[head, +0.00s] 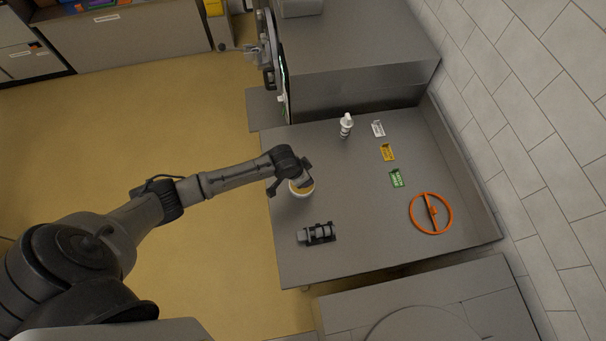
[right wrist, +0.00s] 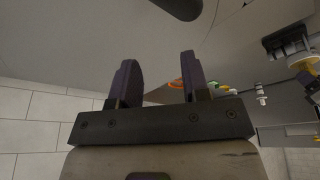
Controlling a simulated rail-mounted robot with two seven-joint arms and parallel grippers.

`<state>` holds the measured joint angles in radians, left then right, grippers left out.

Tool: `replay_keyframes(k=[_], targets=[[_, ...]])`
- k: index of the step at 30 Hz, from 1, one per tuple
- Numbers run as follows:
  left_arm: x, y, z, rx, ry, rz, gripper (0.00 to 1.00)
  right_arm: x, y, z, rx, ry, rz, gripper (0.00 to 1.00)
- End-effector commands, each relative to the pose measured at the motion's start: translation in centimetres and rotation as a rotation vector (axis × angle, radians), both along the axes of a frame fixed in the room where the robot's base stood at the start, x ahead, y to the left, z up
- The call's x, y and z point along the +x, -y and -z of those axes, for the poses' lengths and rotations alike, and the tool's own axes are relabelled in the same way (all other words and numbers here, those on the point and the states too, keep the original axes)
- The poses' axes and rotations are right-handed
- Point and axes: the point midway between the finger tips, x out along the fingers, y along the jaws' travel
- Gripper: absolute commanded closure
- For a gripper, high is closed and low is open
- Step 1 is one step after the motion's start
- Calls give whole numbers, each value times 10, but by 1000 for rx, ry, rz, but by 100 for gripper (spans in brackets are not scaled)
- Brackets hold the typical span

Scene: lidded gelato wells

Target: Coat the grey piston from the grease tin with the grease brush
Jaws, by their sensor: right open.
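The grey piston (head: 305,236) lies at the near left of the grey table, with a dark holder (head: 325,233) around its right part. The round grease tin (head: 300,192) has a white rim and tan contents and stands farther back, near the table's left edge. My left gripper (head: 303,181) is directly over the tin and hides part of it. Its fingers are too small and covered to judge. I cannot make out the grease brush. My right gripper (right wrist: 153,80) is open and empty in the right wrist view, outside the head view.
A white bottle (head: 346,125) stands at the back of the table (head: 350,190). An orange wheel (head: 431,213) lies at the right. The table's centre is clear.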

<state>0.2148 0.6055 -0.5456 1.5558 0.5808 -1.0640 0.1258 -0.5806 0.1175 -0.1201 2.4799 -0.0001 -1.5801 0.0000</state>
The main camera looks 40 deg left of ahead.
Motion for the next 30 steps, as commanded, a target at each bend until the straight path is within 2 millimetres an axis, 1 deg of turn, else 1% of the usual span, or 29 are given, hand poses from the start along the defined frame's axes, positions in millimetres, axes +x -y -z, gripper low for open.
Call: replay_keyframes(k=[1,3,24,30], targets=[[0,0,-7,0,0,0,87,0,0,-8,1,0,1,57],[0,0,-12,0,0,0,87,0,-1,-13,2,0,1,57],[0,0,-60,0,0,0,87,0,2,-67,-7,1,-4,57],[0,0,-63,0,0,0,87,0,2,-72,-8,1,-6,57]])
